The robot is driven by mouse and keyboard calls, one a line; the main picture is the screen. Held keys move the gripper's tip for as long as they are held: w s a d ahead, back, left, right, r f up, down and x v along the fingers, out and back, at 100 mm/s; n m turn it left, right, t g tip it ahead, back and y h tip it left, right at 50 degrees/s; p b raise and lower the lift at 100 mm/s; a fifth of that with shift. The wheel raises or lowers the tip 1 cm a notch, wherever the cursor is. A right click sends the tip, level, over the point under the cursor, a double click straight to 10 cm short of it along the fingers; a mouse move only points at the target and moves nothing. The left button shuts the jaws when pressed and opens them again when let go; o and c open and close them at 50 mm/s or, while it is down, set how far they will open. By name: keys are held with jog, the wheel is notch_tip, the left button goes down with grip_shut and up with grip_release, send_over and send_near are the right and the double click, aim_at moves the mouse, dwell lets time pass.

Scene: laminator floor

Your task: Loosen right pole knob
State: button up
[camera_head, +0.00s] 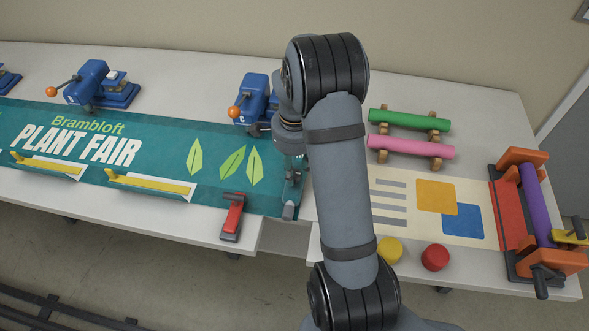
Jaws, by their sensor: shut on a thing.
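A teal "Brambloft Plant Fair" banner (165,140) lies along the white table. A grey pole (289,211) runs along its right edge, and its near end shows by the front edge of the table. My gripper (292,184) is at this edge, low over the pole, left of my arm. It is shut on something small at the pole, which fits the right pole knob. The fingers and the arm hide the knob, so its outline cannot be made out.
Blue presses (252,103) with orange knobs stand behind the banner. A red-handled tool (233,215) lies left of the pole. Right are green (410,120) and pink (411,147) rolls, yellow and red pots (435,257), and an orange roller machine (524,160). A gap (284,238) separates the tables.

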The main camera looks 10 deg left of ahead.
grip_shut()
jog(key=n+b, duration=0.2)
jog(key=n, duration=0.2)
jog(key=shift+f, duration=0.1)
jog(key=n+b, duration=0.1)
jog(key=n, duration=0.3)
jog(key=shift+n, duration=0.3)
jog(key=n+b, duration=0.1)
jog(key=n, duration=0.8)
jog(key=shift+n, duration=0.3)
dwell(0.4)
